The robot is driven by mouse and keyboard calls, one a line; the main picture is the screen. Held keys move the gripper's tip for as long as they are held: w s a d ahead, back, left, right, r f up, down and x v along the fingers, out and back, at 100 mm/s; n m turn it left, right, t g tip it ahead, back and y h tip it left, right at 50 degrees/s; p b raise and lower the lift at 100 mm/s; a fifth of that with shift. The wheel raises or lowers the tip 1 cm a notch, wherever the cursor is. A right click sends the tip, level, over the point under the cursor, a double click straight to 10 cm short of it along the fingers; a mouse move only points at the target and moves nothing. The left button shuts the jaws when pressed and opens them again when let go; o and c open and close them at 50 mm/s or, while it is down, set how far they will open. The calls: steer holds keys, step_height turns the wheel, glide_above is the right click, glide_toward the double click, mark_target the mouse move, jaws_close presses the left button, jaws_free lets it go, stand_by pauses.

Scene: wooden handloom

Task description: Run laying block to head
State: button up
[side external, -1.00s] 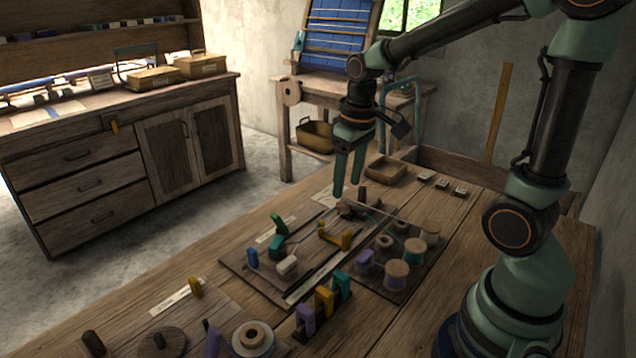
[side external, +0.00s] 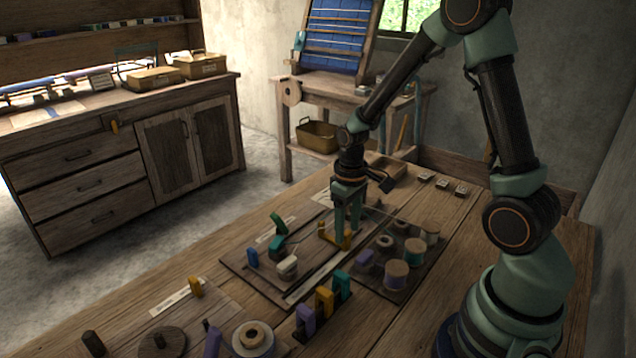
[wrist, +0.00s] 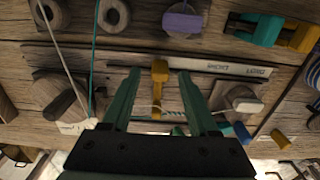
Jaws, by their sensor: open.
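A yellow block (wrist: 160,72) with a yellow stem stands on the dark board, between the spread fingers of my gripper (wrist: 162,108) in the wrist view. It looks like the laying block; in the side view its yellow part (side external: 345,242) shows at my fingertips (side external: 348,228). My gripper is open, with a gap on both sides of the block. A thin twisted cord (wrist: 175,112) crosses near the block's lower end. A grey-brown piece (wrist: 62,97) stands left of my fingers, and a pale block (wrist: 238,98) stands right. I cannot tell which end is the head.
Thread spools (side external: 396,272) stand on a board close to the right of my gripper. Purple, yellow and teal clips (side external: 324,300) stand in front. A teal piece (side external: 278,224) is to the left. A pale strip (wrist: 230,67) marked with short and long lies beside the block.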

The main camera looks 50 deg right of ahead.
steer(key=shift+f, duration=1.1)
jaws_close()
